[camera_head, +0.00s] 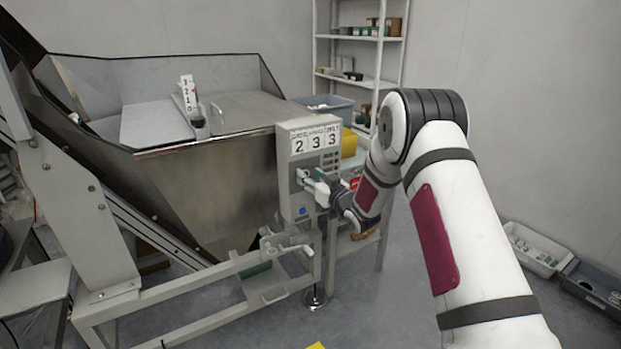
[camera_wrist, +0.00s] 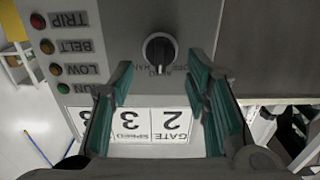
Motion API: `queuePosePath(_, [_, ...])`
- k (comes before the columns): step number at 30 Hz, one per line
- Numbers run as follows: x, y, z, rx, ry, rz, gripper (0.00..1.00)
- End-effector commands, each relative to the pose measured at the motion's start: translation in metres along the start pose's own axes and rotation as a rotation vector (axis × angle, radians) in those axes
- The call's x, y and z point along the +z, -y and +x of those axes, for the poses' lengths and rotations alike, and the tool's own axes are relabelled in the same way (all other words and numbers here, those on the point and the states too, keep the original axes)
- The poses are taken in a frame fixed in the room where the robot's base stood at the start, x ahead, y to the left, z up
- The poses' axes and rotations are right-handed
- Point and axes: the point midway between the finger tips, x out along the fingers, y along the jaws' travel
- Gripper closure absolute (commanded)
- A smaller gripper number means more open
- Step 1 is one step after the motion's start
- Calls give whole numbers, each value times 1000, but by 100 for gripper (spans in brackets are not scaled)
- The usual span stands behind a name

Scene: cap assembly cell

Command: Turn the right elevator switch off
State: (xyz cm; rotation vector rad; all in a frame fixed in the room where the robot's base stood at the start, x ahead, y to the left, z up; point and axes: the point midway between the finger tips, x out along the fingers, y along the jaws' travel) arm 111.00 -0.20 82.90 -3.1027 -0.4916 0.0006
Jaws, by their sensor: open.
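A grey control box (camera_head: 290,155) stands on the right side of the metal hopper. In the wrist view, which shows the panel upside down, a black rotary switch (camera_wrist: 159,50) sits on the box face. My gripper (camera_head: 306,178) is at the box front. In the wrist view its two green-padded fingers (camera_wrist: 159,72) are open, one on each side of the switch with gaps, and hold nothing. I cannot tell the finger depth relative to the switch.
Lamps marked TRIP, BELT, LOW and RUN (camera_wrist: 50,46) line the panel beside the switch. A number plate (camera_head: 315,139) tops the box. A crank handle (camera_head: 287,247) juts out below. A shelf (camera_head: 358,82) stands behind; bins (camera_head: 537,250) lie on the floor at right.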

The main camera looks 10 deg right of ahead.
Motion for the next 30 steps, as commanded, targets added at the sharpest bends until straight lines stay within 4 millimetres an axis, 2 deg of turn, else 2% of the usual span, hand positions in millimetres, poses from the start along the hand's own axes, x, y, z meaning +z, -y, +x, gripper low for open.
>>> queuePosePath(11, [0, 0, 6, 0, 0, 0, 57])
queuePosePath(17, [0, 0, 6, 0, 0, 0, 100])
queuePosePath(30, [0, 1, 6, 0, -2, -65, 100])
